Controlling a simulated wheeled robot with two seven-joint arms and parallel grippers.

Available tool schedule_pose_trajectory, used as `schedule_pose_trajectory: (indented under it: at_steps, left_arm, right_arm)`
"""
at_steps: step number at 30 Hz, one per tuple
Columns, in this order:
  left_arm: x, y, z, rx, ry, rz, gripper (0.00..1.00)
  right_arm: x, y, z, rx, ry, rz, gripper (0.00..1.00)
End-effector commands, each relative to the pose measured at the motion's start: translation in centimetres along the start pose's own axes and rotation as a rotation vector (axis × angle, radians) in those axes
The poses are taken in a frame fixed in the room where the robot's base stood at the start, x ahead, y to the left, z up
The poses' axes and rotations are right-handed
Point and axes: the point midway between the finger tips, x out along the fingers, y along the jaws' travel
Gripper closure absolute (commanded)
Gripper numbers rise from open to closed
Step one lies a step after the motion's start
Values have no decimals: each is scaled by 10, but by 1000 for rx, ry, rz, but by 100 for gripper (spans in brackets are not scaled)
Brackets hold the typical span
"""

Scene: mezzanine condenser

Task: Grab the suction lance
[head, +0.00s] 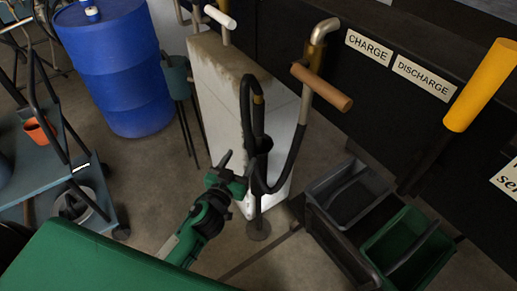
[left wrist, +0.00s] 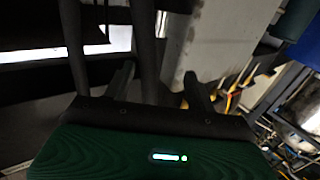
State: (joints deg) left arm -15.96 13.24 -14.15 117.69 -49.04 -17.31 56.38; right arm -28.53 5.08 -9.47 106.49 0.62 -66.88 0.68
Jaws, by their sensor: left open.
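The suction lance (head: 258,118) appears to be the dark upright rod in front of the pale block, standing in a holder with a round foot (head: 258,229). A black hose (head: 297,150) loops from its top down and up to a metal pipe with a wooden handle (head: 322,87). My left gripper (head: 238,172) is open beside the rod's lower part, on its left. In the left wrist view, a dark upright tube (left wrist: 146,45) shows between the open fingers (left wrist: 158,85), with a gap on both sides. Another dark tube (left wrist: 72,45) passes outside the left finger. My right gripper is not in view.
The pale block (head: 222,100) stands behind the rod. Grey (head: 350,195) and green (head: 405,250) bins sit to the right. A blue drum (head: 115,65) and a blue-grey cart (head: 45,180) are at left. Some floor is bare between drum and gripper.

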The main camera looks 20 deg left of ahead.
Motion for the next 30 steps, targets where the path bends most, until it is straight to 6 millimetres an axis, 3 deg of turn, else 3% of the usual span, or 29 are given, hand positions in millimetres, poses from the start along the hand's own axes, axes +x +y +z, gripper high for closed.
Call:
schedule_pose_trajectory:
  at_steps: [5, 16, 26, 30]
  left_arm:
    - [14, 1, -9, -2, 18, 1, 43]
    - [70, 1, -9, -2, 16, 0, 43]
    - [90, 2, -8, -3, 14, 1, 43]
    - [108, 4, -7, -1, 15, 1, 43]
  right_arm:
    - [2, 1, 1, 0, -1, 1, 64]
    - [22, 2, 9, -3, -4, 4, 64]
    - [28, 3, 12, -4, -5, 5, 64]
    - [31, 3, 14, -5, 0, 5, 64]
